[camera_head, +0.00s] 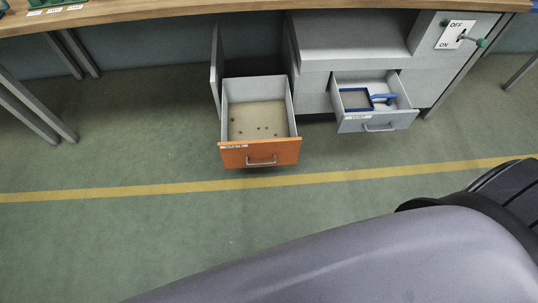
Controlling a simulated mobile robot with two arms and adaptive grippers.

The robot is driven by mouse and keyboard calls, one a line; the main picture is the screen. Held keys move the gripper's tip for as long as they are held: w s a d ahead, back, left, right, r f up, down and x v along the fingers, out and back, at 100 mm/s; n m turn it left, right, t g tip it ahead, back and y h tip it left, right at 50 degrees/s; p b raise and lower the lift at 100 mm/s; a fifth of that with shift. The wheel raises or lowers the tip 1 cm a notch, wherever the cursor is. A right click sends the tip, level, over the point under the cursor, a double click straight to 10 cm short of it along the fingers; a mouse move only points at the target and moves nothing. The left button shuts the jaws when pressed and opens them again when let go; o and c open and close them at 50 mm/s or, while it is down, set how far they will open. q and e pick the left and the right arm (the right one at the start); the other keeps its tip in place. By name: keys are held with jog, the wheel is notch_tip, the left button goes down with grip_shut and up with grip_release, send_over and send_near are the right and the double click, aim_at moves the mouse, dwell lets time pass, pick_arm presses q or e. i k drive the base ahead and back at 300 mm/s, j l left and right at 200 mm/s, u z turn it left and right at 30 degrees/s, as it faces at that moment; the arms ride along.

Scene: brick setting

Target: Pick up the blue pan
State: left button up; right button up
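The blue pan (355,98) has a blue rim, a dark flat middle and a blue handle (384,97) pointing right. It lies in the open grey drawer (364,126) right of centre in the head view. Neither gripper shows in the head view. A large grey link of my own arm crosses the lower right, well apart from the pan.
An orange-fronted drawer (260,157) stands open left of the grey one, with small dark bits on its floor. A wooden worktop (180,12) runs above. An ON/OFF switch (456,35) is at upper right. The green floor in front is clear.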

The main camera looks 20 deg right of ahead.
aim_at(354, 99)
jog(key=z, duration=1.5)
jog(key=u, duration=1.2)
jog(key=l+u, duration=0.35)
jog(key=l, duration=0.45)
jog(key=k+l+u, duration=0.15)
jog(key=l+u, duration=0.25)
jog(key=l, duration=0.4)
